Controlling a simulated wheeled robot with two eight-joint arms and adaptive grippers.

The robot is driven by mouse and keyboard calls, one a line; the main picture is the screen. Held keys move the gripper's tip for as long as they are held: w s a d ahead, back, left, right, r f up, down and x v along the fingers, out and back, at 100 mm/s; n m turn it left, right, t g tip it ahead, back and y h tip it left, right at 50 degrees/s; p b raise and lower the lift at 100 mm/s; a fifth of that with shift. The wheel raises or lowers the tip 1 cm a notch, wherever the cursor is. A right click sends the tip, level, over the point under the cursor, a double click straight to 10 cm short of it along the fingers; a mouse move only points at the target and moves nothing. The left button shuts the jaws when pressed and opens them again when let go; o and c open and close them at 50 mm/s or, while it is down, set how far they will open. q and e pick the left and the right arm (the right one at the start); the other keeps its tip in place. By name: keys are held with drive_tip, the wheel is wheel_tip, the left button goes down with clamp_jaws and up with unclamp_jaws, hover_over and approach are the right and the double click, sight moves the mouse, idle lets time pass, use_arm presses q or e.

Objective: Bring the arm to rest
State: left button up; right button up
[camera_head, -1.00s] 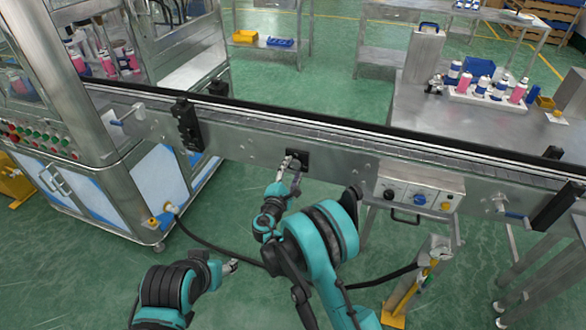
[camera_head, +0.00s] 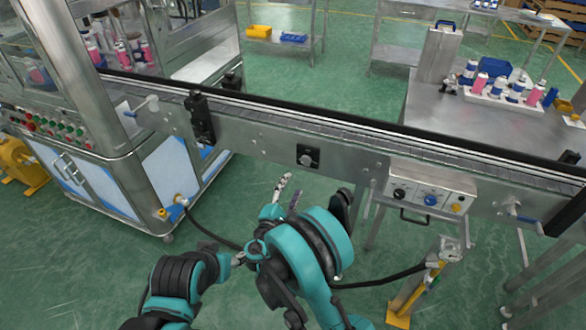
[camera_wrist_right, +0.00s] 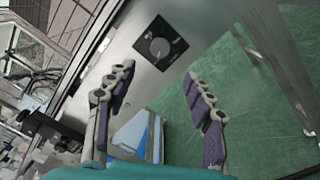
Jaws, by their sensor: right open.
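My right gripper (camera_head: 287,192) is open and empty in the head view, in front of the conveyor's side and below a rotary knob. In the right wrist view its two fingers (camera_wrist_right: 160,105) stand wide apart with nothing between the tips. The grey rotary knob on a black plate (camera_head: 308,156) is on the conveyor's side panel, clear of the fingers. It also shows in the right wrist view (camera_wrist_right: 160,46), beyond the fingers. My left gripper (camera_head: 238,258) shows only a small tip beside the right arm; its jaw state is unclear.
The conveyor (camera_head: 260,134) runs across the view close ahead. A control box (camera_head: 430,192) hangs on its right part. A metal machine cabinet (camera_head: 100,185) stands left. A black hose (camera_head: 212,236) runs behind my arms. Green floor lies open below the conveyor.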

drive_tip(key=shift+d, duration=0.1)
drive_tip(key=s+d+r+m+g, duration=0.3)
drive_tip(key=d+m, duration=0.2)
drive_tip(key=d, duration=0.4)
drive_tip(key=s+d+r+m+g, duration=0.3)
drive_tip(key=d+r+m+g, duration=0.1)
drive_tip(key=d, duration=0.4)
drive_tip(key=s+d+m+g+y, duration=0.1)
drive_tip(key=s+m, duration=0.4)
drive_tip(key=s, duration=0.6)
drive_tip(key=s+d+m+g+y, duration=0.2)
drive_tip(key=s+m, duration=0.4)
drive_tip(key=s, duration=0.5)
drive_tip(key=d+y, duration=0.1)
drive_tip(key=y, duration=0.1)
drive_tip(key=shift+d+y, duration=0.3)
drive_tip(key=shift+d, duration=0.05)
use_arm(q)
drive_tip(key=shift+o, duration=0.4)
use_arm(e)
drive_tip(key=shift+f, duration=0.15)
